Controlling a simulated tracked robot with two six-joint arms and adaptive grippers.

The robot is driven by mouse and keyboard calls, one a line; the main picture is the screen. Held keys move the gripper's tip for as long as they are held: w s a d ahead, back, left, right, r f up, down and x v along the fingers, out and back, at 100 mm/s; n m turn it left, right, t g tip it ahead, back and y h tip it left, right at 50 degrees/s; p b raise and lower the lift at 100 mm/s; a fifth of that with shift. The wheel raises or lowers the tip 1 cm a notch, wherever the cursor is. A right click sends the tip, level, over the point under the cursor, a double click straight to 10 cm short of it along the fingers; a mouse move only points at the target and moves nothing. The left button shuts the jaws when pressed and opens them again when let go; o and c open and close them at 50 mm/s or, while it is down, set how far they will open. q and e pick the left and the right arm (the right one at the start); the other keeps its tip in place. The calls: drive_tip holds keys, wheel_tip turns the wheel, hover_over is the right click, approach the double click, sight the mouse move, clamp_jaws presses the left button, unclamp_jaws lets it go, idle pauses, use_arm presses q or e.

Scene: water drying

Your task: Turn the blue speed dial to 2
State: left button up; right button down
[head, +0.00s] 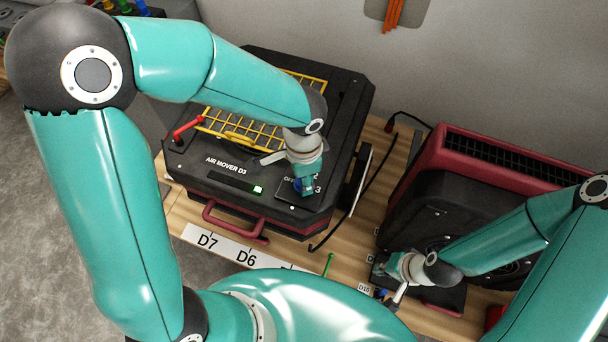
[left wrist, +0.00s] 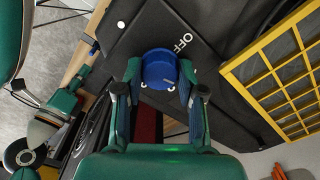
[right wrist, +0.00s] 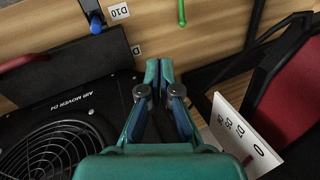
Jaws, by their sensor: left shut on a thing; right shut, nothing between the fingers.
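The blue speed dial (left wrist: 160,68) sits on the dark control panel of the air mover marked D3 (head: 226,164). My left gripper (left wrist: 160,75) is shut around the dial, one finger on each side. A pale mark shows on the dial's face, and the OFF print (left wrist: 183,43) is beside it. In the head view the left gripper (head: 306,186) hides most of the dial (head: 297,185). The dial's exact setting cannot be told. My right gripper (right wrist: 160,68) is shut and empty, apart from the dial; it also shows in the head view (head: 380,268).
A red-and-black machine (head: 455,185) stands on the right of the wooden bench (head: 345,245). A black cable (head: 352,205) runs between the machines. A red handle (head: 235,222) and yellow grille (head: 250,132) are on D3. A green peg (head: 328,264) stands at the bench front.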

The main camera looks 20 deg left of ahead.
use_arm(q)
drive_tip(key=m, duration=0.3)
drive_tip(key=shift+w+r+m+p, duration=0.1)
drive_tip(key=shift+r+m+p, duration=0.05)
drive_tip(key=shift+m+p, duration=0.85)
drive_tip(key=shift+m, duration=1.7)
drive_tip(key=o, duration=1.1)
drive_tip(key=shift+o, duration=0.2)
wheel_tip(320, 180, up, 12)
